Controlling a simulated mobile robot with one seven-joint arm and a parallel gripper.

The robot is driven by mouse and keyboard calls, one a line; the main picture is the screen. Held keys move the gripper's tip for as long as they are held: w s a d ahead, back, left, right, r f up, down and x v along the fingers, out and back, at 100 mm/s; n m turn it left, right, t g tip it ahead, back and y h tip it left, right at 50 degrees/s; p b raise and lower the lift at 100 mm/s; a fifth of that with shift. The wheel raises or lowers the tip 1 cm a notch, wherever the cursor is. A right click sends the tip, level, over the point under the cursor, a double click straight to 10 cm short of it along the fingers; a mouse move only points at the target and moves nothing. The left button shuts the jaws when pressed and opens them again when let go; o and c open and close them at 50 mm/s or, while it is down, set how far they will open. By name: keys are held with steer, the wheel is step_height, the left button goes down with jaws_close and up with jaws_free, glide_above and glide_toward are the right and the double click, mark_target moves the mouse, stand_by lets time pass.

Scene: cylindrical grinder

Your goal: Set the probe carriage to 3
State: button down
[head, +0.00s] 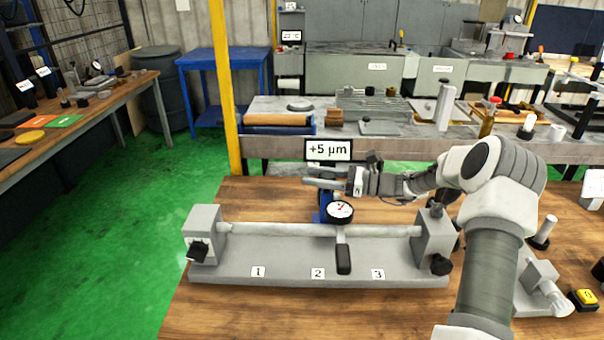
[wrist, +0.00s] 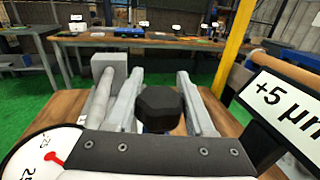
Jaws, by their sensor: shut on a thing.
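The probe carriage has a blue post (head: 324,200), a round dial gauge (head: 340,212) and a black handle (head: 343,258) hanging in front. It stands behind the grey bench fixture (head: 290,268), and its handle hangs between the marks 2 (head: 318,273) and 3 (head: 378,274), nearer 2. My gripper (head: 322,178) is over the post, reaching left. In the wrist view, a black faceted knob (wrist: 158,106) sits between its two fingers, and my gripper is shut on it. The dial also shows at lower left there (wrist: 35,155).
A "+5 µm" sign (head: 329,150) stands close behind my gripper. A horizontal shaft (head: 280,230) spans the fixture's end blocks. Mark 1 (head: 258,271) is at left. A yellow button box (head: 584,298) lies at right. The table front is clear.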

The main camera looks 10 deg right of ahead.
steer(key=shift+d, duration=0.1)
steer(key=shift+c, duration=1.3)
jaws_free()
steer(key=r, duration=0.3)
steer(key=d+r, duration=0.1)
steer(key=shift+s+r, duration=0.25)
steer(key=shift+r, duration=0.1)
steer(key=s+d+r+p, duration=0.1)
steer(key=s+d+r, duration=0.4)
steer(key=d, duration=0.4)
steer(key=shift+s+r, duration=0.4)
steer(key=shift+r, duration=0.25)
